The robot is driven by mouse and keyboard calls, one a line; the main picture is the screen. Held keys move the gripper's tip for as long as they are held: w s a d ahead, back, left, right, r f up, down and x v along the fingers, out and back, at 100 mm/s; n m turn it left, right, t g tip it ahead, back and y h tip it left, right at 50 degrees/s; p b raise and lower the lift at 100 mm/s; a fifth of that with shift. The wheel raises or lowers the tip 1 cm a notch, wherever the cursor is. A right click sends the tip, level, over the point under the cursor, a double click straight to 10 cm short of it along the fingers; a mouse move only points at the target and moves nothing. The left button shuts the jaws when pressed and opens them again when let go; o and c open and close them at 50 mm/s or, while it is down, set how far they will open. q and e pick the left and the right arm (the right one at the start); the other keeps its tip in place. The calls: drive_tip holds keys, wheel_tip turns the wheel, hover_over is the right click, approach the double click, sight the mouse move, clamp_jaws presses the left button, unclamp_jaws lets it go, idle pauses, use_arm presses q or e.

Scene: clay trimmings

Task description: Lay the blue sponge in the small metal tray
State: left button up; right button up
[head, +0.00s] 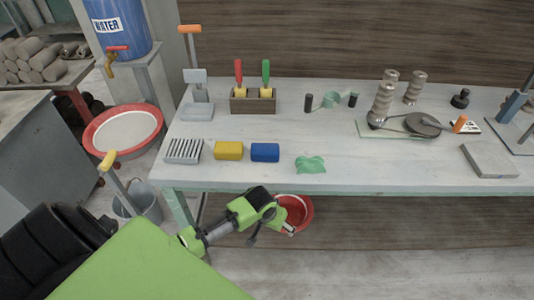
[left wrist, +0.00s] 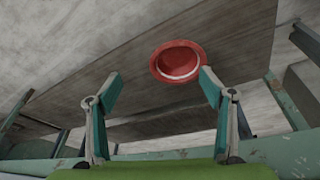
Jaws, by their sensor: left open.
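The blue sponge (head: 265,152) lies on the workbench near its front edge, just right of a yellow sponge (head: 229,151). A small grey metal tray (head: 197,113) sits at the back left of the bench and looks empty. My left gripper (head: 270,234) is in front of the bench's front edge, lower in the picture than the blue sponge and apart from it. In the left wrist view my left gripper (left wrist: 160,88) has its fingers spread with nothing between them. The sponge and tray are not in that view. My right gripper does not show.
A ribbed rack (head: 183,151) stands left of the yellow sponge, and a green cloth (head: 310,165) lies right of the blue one. A wooden tool holder (head: 253,105) is behind. A red bowl (head: 306,212) is below the bench; it also shows in the left wrist view (left wrist: 178,62).

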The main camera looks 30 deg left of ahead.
use_arm(q)
wheel_tip(320, 180, up, 14)
drive_tip(key=w+d, duration=0.1)
drive_tip(key=w, duration=0.1)
wheel_tip(320, 180, up, 16)
drive_tip(key=n+y, duration=0.2)
drive_tip(key=n, duration=0.3)
hover_over(265, 148)
drive_tip(key=s+d, duration=0.3)
drive_tip(key=s, duration=0.2)
drive_tip(key=x, duration=0.7)
drive_tip(key=shift+w+a+f+p, duration=0.1)
drive_tip(key=shift+w+f+p, duration=0.05)
drive_tip(key=shift+w+p, duration=0.25)
drive_tip(key=x, duration=0.2)
drive_tip(key=p+x, duration=0.1)
drive_tip(key=x, duration=0.1)
drive_tip(key=shift+w+a, duration=0.2)
drive_tip(key=shift+a, duration=0.15)
drive_tip(key=shift+w+a+f, duration=0.1)
drive_tip(key=shift+w+f, duration=0.1)
drive_tip(key=shift+f, duration=0.3)
drive_tip(key=c, duration=0.8)
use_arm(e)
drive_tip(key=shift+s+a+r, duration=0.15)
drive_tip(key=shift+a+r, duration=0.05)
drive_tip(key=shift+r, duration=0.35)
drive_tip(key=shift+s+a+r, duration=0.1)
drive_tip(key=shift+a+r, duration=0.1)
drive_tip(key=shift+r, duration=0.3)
